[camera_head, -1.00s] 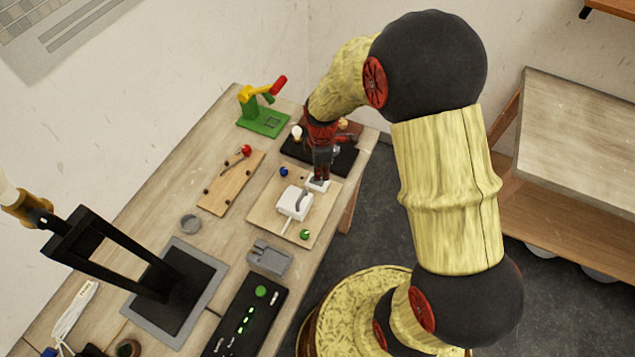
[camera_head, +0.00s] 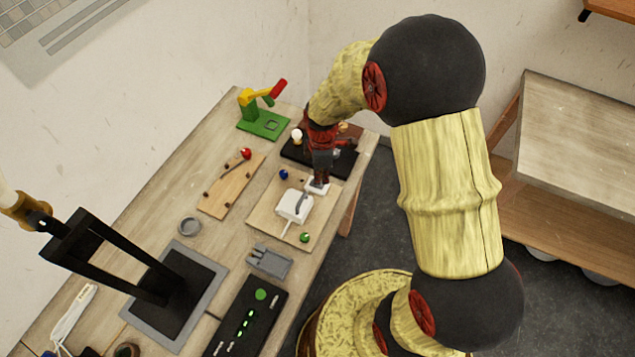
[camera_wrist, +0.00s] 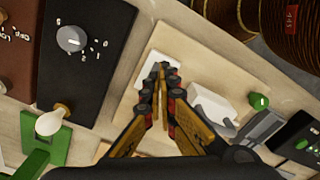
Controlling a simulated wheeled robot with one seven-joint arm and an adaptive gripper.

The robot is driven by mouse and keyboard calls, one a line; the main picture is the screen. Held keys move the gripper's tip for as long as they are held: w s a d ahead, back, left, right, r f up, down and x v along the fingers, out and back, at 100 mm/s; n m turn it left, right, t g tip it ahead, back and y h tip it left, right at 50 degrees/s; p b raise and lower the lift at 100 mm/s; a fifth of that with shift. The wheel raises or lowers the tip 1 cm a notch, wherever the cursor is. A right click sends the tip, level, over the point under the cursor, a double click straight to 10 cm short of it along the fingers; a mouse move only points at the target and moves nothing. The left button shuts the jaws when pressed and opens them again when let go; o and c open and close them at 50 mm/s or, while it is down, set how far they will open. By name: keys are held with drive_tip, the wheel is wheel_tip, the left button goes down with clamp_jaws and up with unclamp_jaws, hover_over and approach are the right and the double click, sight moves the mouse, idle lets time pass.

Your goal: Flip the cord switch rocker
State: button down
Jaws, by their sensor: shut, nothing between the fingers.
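A pale wooden board (camera_head: 262,222) on the table carries a small white block (camera_head: 318,188) near its far right edge and a larger white box (camera_head: 294,206) with a grey loop and a white cord. I cannot tell for sure which one is the cord switch, and no rocker can be made out. My gripper (camera_head: 319,182) points down at the small white block. In the wrist view my gripper (camera_wrist: 160,69) is shut and empty, its tips over or touching the small white block (camera_wrist: 154,82) and partly hiding it. The larger white box (camera_wrist: 212,106) is to their right.
A green knob (camera_head: 305,237) and a blue knob (camera_head: 284,174) sit on the board. A black panel with a grey dial (camera_wrist: 70,38) lies beside it, with a bulb (camera_wrist: 52,120) nearby. A grey block (camera_head: 269,262) and black box (camera_head: 246,315) stand nearer.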

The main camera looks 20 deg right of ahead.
sight(322, 186)
drive_tip(key=shift+f+b, duration=0.65)
drive_tip(key=shift+f, duration=0.5)
idle(1.0)
drive_tip(key=shift+r, duration=0.15)
drive_tip(key=shift+r+p, duration=2.5)
drive_tip(key=shift+r, duration=0.95)
drive_tip(key=shift+s+f+m, duration=0.1)
drive_tip(key=shift+s+m, duration=0.2)
drive_tip(key=shift+m, duration=0.7)
drive_tip(key=s+r+m+t+b, duration=0.5)
drive_tip(key=s+r+m+b, duration=0.4)
drive_tip(key=s+r, duration=1)
drive_tip(key=r+m, duration=0.1)
drive_tip(key=m, duration=0.3)
drive_tip(key=shift+a+t, duration=0.3)
drive_tip(key=shift+a, duration=0.1)
